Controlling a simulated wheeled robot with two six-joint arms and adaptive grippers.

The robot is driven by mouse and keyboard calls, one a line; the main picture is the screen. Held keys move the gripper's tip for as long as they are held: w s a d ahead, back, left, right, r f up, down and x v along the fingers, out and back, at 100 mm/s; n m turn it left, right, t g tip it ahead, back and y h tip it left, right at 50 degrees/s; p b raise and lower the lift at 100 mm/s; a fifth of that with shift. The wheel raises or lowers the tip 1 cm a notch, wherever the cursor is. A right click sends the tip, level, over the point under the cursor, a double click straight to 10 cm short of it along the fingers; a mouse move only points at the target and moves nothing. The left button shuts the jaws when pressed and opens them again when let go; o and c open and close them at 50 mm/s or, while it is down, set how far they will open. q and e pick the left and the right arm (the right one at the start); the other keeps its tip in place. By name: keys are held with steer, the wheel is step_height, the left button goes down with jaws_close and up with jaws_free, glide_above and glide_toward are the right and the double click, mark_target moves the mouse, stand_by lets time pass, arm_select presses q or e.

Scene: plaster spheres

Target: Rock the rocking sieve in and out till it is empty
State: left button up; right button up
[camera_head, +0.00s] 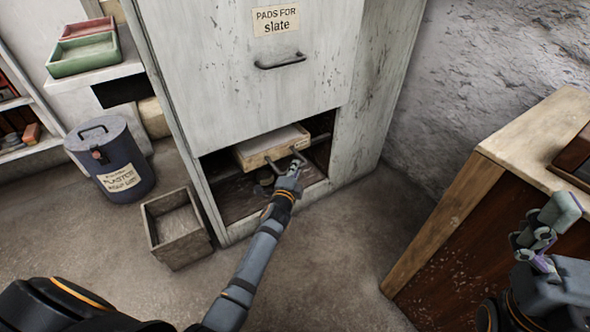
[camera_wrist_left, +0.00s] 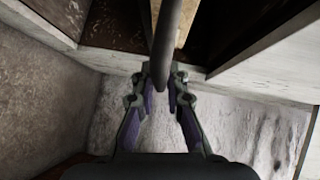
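The rocking sieve (camera_head: 253,151) is a pale wooden frame with a greyish inside, in the low opening of the grey cabinet. A dark handle is on its front. My left gripper (camera_head: 297,165) is at this handle. In the left wrist view the dark handle bar (camera_wrist_left: 166,50) runs between the two fingertips of the left gripper (camera_wrist_left: 164,80), which look closed on it. How much lies in the sieve is too small to tell. My right gripper (camera_head: 543,232) is by the wooden bench at the right, away from the sieve, and its finger gap is unclear.
The grey cabinet (camera_head: 225,70) has a drawer labelled for slate above the opening. A wooden box (camera_head: 180,257) and a lidded plaster bin (camera_head: 130,172) stand on the floor at left. A wooden bench (camera_head: 540,130) stands at right.

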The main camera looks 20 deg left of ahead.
arm_select(q)
steer(key=o, duration=0.5)
steer(key=shift+s+d+f, duration=0.1)
steer(key=shift+s+d, duration=0.05)
steer(key=shift+d, duration=0.05)
steer(key=shift+c, duration=0.2)
steer(key=s+d+r, duration=0.1)
steer(key=s, duration=1)
steer(key=shift+s+d+r, duration=0.15)
steer(key=shift+s+r, duration=0.25)
